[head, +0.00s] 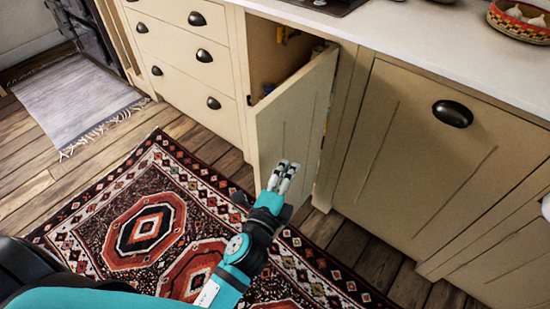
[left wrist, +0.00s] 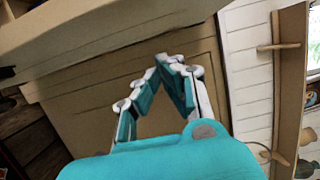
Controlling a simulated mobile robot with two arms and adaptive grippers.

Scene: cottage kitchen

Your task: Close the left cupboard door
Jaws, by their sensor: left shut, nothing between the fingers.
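The left cupboard door (head: 294,115) is a cream panelled door. It stands ajar in the head view, swung out from its dark opening, with its hinge side on the right. My left gripper (head: 284,168) is shut and empty, in front of the lower part of the door's outer face. I cannot tell whether the fingertips touch the door. In the left wrist view the shut fingers (left wrist: 163,62) meet at a point before a beige panelled surface. My right gripper is not in view.
Inside the cupboard opening (head: 275,55) are small items, partly hidden. A drawer stack (head: 180,45) stands to the left, and a closed panel with a dark cup handle (head: 452,113) to the right. A patterned rug (head: 150,225) covers the floor. A bowl (head: 520,22) sits on the worktop.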

